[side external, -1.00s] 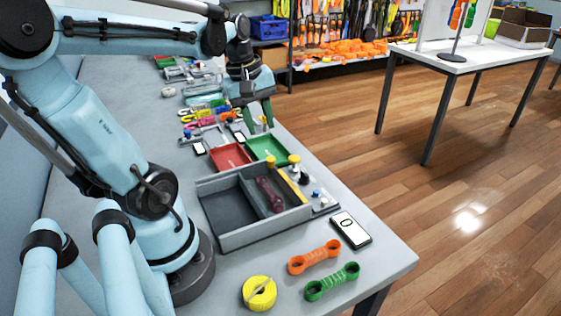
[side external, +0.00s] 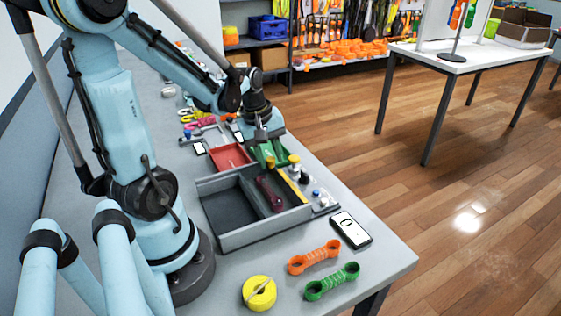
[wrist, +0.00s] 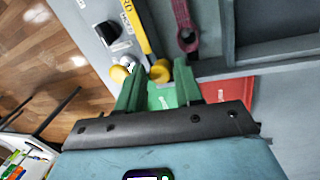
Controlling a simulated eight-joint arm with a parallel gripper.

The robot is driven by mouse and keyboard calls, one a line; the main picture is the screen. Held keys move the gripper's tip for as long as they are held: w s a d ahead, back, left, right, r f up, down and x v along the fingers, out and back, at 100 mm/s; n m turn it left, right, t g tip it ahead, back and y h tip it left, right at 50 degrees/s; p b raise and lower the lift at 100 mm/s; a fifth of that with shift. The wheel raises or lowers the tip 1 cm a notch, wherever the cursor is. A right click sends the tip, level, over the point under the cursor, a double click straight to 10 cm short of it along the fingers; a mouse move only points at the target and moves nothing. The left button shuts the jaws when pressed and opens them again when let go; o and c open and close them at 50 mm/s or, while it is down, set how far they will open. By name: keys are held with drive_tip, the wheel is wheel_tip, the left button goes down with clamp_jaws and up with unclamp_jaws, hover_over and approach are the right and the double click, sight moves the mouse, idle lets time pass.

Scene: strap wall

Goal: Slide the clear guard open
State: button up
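A grey two-compartment tray (side external: 262,232) stands on the bench, with a dark red strap piece (side external: 268,193) in its right compartment. I cannot make out the clear guard's own panel. A yellow bar (side external: 292,186) runs along the tray's right edge; it also shows in the wrist view (wrist: 138,22). One yellow knob (wrist: 160,71) is by its end, and another (wrist: 120,75) is beside it. The first knob appears in the gap between the fingertips; contact cannot be told.
A red tray (side external: 228,157) and a green tray (wrist: 163,97) sit beyond the grey tray. A phone (side external: 350,230), orange strap (side external: 314,257), green strap (side external: 332,282) and yellow roll (side external: 259,293) lie in front. The bench edge is on the right.

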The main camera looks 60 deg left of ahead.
clamp_jaws()
idle(0.3)
drive_tip(key=s, duration=1)
unclamp_jaws()
drive_tip(key=shift+r, duration=0.1)
drive_tip(key=v, duration=1.1)
drive_tip(key=shift+r, duration=0.4)
